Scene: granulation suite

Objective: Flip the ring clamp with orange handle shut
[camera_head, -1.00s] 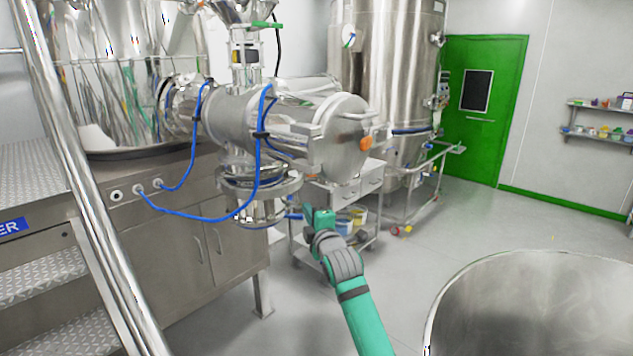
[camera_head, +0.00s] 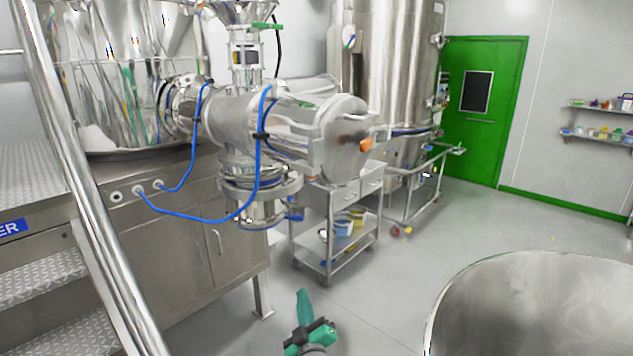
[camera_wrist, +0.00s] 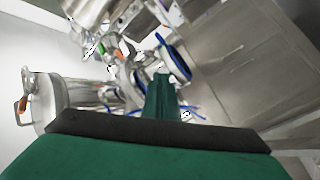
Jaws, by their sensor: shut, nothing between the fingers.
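The horizontal steel cylinder ends in a round lid (camera_head: 345,150) with an orange handle (camera_head: 366,145) at its right edge. That orange handle also shows at the left of the wrist view (camera_wrist: 22,104). The head view does not clearly show whether a ring clamp there is open or shut. A smaller orange piece (camera_wrist: 137,75) shows near the middle of the wrist view, too blurred to identify. My green gripper (camera_head: 303,295) is low at the bottom centre of the head view, well below the machine and apart from it. Its fingers (camera_wrist: 162,80) are together and empty.
A wheeled steel cart (camera_head: 327,250) stands behind the machine's lower outlet (camera_head: 262,205). Blue hoses (camera_head: 195,215) loop across the cabinet front. A large steel drum (camera_head: 530,310) fills the lower right. Grey floor (camera_head: 385,285) is open between.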

